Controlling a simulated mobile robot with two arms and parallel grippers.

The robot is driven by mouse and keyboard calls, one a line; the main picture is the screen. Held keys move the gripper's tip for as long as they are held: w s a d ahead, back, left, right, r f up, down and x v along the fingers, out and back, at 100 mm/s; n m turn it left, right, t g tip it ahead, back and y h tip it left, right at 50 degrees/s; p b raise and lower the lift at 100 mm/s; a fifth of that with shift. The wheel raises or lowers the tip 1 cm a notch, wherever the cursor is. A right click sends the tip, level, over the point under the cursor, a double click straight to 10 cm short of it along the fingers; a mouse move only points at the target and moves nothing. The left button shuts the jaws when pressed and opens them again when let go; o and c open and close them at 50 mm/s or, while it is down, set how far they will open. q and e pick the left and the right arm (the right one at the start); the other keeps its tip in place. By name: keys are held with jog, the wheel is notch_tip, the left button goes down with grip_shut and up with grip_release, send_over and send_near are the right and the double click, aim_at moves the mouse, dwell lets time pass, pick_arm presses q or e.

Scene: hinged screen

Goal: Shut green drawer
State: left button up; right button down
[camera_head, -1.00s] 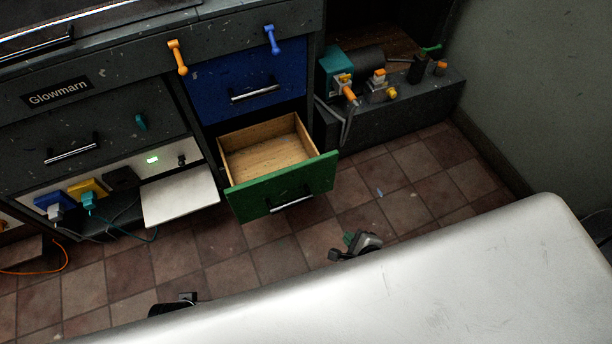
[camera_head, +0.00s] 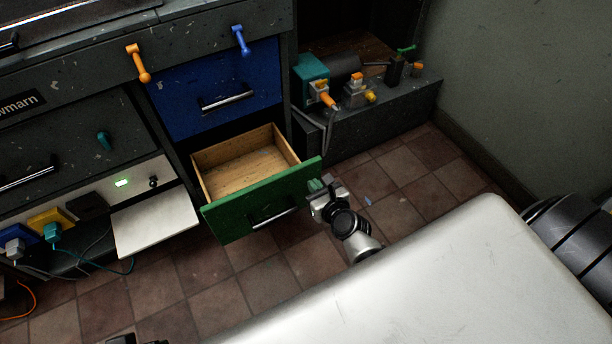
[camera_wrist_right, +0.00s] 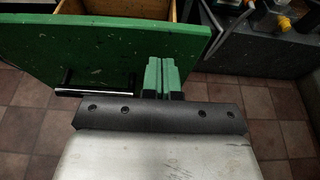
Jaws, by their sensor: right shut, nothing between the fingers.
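The green drawer (camera_head: 264,199) stands pulled out below the blue drawer; its wooden inside is empty. Its dark bar handle (camera_head: 272,217) is on the front. My right gripper (camera_head: 315,185) is shut and empty, with its green fingertips at the right end of the drawer front. In the right wrist view the shut fingers (camera_wrist_right: 161,75) point at the right part of the green front (camera_wrist_right: 110,45), right of the handle (camera_wrist_right: 66,82). I cannot tell whether they touch it. My left gripper (camera_head: 135,341) shows only as a dark bit at the bottom edge.
The blue drawer (camera_head: 215,88) above is shut. A white flap (camera_head: 155,222) sticks out left of the green drawer. A low dark bench (camera_head: 385,115) with valves and a motor stands to the right. Tiled floor (camera_head: 270,275) is free in front.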

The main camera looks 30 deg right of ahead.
aim_at(302, 169)
pick_arm(q)
jog(key=shift+f, duration=0.35)
pick_arm(e)
jog(key=x, duration=0.2)
jog(key=r+x, duration=0.1)
jog(key=x, duration=0.1)
jog(key=shift+w+f, duration=0.1)
jog(key=shift+w, duration=0.45)
jog(key=shift+w, duration=0.1)
jog(key=shift+w, duration=0.3)
pick_arm(q)
jog(key=w+d+r+t+h+b, duration=0.1)
jog(key=w+d+r+t+b, duration=0.1)
jog(key=w+t, duration=0.2)
jog(key=w+d+r+t+h+b, duration=0.1)
jog(key=w+d+r+t+b, duration=0.1)
jog(key=w+t, duration=0.3)
jog(key=w+b, duration=0.1)
jog(key=w, duration=0.3)
jog(key=shift+r+t+h, duration=0.3)
jog(key=shift+r, duration=0.05)
pick_arm(e)
jog(key=w, duration=2)
jog(key=shift+a, duration=0.35)
pick_arm(q)
jog(key=shift+w+m, duration=0.1)
jog(key=shift+m, duration=0.2)
